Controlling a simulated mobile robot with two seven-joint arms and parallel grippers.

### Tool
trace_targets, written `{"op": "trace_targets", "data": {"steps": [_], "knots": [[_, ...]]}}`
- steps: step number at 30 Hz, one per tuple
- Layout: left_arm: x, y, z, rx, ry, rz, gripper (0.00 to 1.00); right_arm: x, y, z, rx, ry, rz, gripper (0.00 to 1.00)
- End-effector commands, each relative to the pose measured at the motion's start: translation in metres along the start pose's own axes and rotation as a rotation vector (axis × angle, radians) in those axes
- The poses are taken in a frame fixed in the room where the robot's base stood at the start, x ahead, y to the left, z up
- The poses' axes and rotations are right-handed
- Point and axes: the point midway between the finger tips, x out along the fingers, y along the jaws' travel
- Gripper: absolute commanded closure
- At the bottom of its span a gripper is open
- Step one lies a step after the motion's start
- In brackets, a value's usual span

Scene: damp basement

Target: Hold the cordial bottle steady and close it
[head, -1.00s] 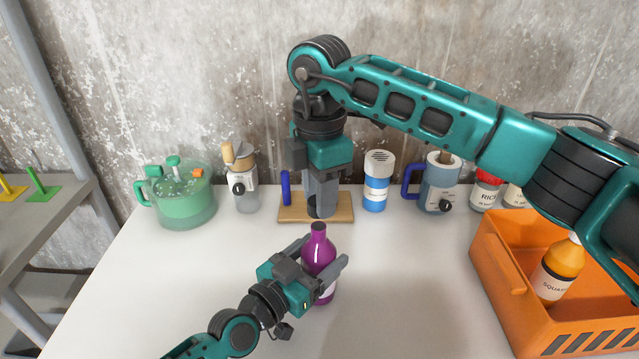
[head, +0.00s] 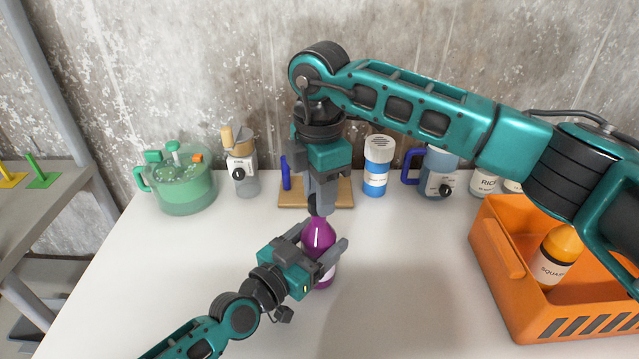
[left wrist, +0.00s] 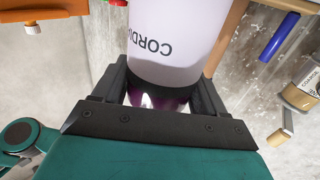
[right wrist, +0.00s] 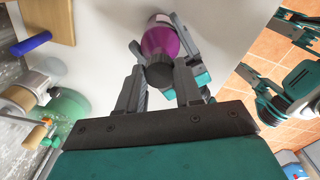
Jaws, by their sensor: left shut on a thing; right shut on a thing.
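The purple cordial bottle (head: 318,236) stands upright on the white table, its white label showing in the left wrist view (left wrist: 175,45). My left gripper (head: 324,240) is shut around the bottle's body from the left. My right gripper (head: 318,206) points straight down over the bottle and is shut on a dark cap (right wrist: 160,74). The cap is at the top of the bottle's neck, roughly in line with it. The fingers hide the rim, so I cannot tell whether the cap is seated or just above it.
A wooden stand (head: 340,195) with a blue post is behind the bottle. A green pot (head: 186,190), a blue-labelled shaker (head: 377,175) and a blue-handled jug (head: 440,175) line the back. An orange crate (head: 500,250) holding a squash bottle is at right. The front table is clear.

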Motion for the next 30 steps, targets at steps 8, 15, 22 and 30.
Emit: {"op": "trace_targets", "data": {"steps": [8,15,22,30], "knots": [[0.000,0.000,0.000,-0.001,0.000,0.000,0.78,0.001,0.000,0.000,0.000,-0.001,0.000,0.93],[0.000,0.000,0.000,-0.001,0.000,0.000,0.78,0.005,0.000,0.000,0.000,-0.001,-0.001,0.93],[0.000,0.000,0.000,-0.001,0.000,0.000,0.78,0.012,0.000,0.000,0.001,-0.001,-0.001,0.93],[0.000,0.000,0.000,-0.001,0.000,0.000,0.78,0.013,0.000,0.000,0.001,-0.001,0.000,0.93]]}}
